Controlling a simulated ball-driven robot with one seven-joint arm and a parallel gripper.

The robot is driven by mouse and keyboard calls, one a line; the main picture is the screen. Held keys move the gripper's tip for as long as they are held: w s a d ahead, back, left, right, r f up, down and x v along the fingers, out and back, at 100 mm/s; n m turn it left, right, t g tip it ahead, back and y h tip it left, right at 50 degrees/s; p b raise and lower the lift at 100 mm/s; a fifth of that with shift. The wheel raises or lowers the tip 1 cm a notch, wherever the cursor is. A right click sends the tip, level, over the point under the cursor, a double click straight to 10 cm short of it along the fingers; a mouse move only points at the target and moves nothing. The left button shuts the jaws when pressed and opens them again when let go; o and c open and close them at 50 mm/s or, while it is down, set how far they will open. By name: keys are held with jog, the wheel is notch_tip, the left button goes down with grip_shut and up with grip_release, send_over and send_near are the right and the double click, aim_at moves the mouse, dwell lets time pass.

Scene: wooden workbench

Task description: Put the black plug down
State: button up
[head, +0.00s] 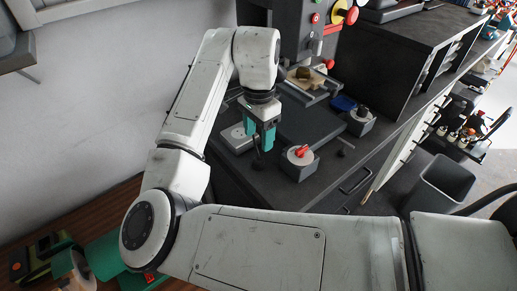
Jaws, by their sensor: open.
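My gripper (261,138) has teal fingers and points down over the dark bench top, left of the middle of the head view. Its jaws are open, though the gap between them is hard to see from this angle. A small black piece, which looks like the black plug (257,163), shows just below the fingertips at the bench top. It seems upright. I cannot tell whether a finger still touches it.
A grey block with a red knob (301,153) stands close right of my gripper. A block with a black knob (361,115) is farther right. A light grey plate (236,138) lies left. A machine (300,30) stands behind. A bin (440,185) is on the floor.

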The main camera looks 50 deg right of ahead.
jog(key=shift+r, duration=2.1)
